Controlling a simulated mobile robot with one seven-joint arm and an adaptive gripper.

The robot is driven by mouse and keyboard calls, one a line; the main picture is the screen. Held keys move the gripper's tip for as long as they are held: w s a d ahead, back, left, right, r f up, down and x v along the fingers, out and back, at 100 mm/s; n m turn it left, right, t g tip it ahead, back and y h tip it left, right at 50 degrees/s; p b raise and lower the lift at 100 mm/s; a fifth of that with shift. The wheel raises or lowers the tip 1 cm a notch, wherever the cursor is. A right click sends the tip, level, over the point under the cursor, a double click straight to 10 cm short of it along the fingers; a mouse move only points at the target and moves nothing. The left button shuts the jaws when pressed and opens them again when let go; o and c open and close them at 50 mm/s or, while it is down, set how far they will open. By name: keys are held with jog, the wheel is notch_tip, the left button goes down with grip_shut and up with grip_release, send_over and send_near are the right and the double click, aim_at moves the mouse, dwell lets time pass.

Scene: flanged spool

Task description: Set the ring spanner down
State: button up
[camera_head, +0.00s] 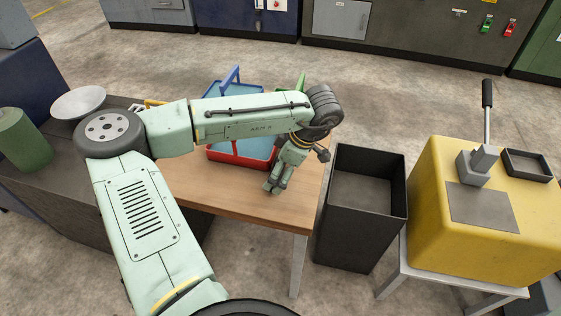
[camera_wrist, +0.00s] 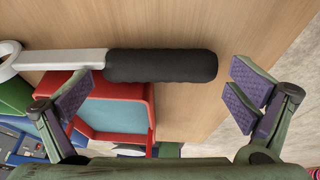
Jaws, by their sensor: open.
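The ring spanner has a black grip (camera_wrist: 160,66) and a pale metal shank running left to a ring end cut by the left edge of the wrist view. It lies across the upper part of that view, over the wooden table top. I cannot tell whether it touches the wood. My gripper (camera_wrist: 160,104) is open, its purple-padded fingers wide apart with nothing between them; the left finger overlaps the shank in the picture. In the head view my gripper (camera_head: 273,189) points down at the table near its front right part. I cannot make out the spanner there.
A red-rimmed tray with a blue inside (camera_head: 228,158) stands on the wooden table (camera_head: 230,198) beside my gripper. A dark open bin (camera_head: 362,210) stands right of the table. A yellow machine with a lever (camera_head: 485,225) is farther right. Bare wood shows at the table's front.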

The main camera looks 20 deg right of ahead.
jog(key=shift+s+f, duration=0.1)
jog(key=c, duration=1.6)
jog(key=shift+o, duration=0.2)
